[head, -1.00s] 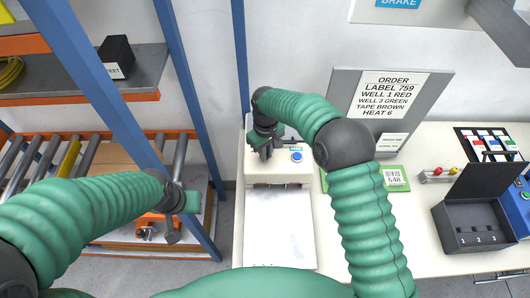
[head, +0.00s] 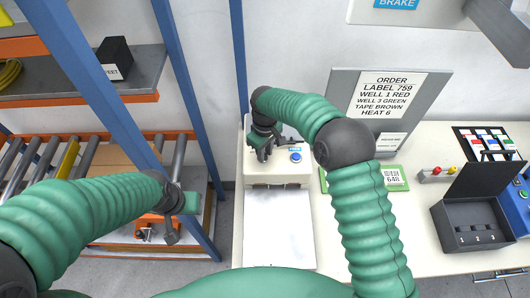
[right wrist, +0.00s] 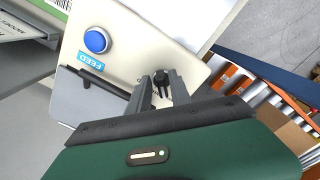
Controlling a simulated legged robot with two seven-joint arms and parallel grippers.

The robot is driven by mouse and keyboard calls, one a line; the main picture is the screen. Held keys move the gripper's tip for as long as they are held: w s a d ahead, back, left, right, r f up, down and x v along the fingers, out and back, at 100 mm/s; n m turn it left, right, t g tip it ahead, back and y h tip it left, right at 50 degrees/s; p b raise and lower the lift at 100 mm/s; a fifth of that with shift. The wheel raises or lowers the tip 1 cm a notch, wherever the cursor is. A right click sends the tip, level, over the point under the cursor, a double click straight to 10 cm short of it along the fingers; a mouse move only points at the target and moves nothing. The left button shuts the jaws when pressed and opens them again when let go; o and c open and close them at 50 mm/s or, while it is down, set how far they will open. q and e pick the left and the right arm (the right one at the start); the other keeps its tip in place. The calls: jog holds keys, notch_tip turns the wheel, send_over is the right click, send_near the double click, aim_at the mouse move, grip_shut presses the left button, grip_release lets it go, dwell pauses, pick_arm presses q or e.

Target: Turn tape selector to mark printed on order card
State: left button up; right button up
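The order card (head: 389,96) on the grey board reads LABEL 759, WELL 1 RED, WELL 3 GREEN, TAPE BROWN, HEAT 6. The cream machine (head: 278,174) has a blue FEED button (head: 296,157), also clear in the right wrist view (right wrist: 97,40). A small black knob (right wrist: 161,78) stands on its top; marks around it cannot be read. My right gripper (head: 263,150) is over the machine, its fingers (right wrist: 161,84) apart on either side of the knob, with gaps showing. My left gripper (head: 174,215) is off to the left, away from the machine.
A green board with a label (head: 393,177) lies right of the machine. A dark open box (head: 480,232) stands farther right, near a card of coloured swatches (head: 490,143). A blue post (head: 195,130) and roller conveyor (head: 35,160) are at left.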

jog(key=shift+o, duration=0.5)
notch_tip(320, 180, up, 17)
jog(key=b, duration=0.2)
jog(key=shift+f, duration=0.2)
jog(key=shift+a, duration=0.1)
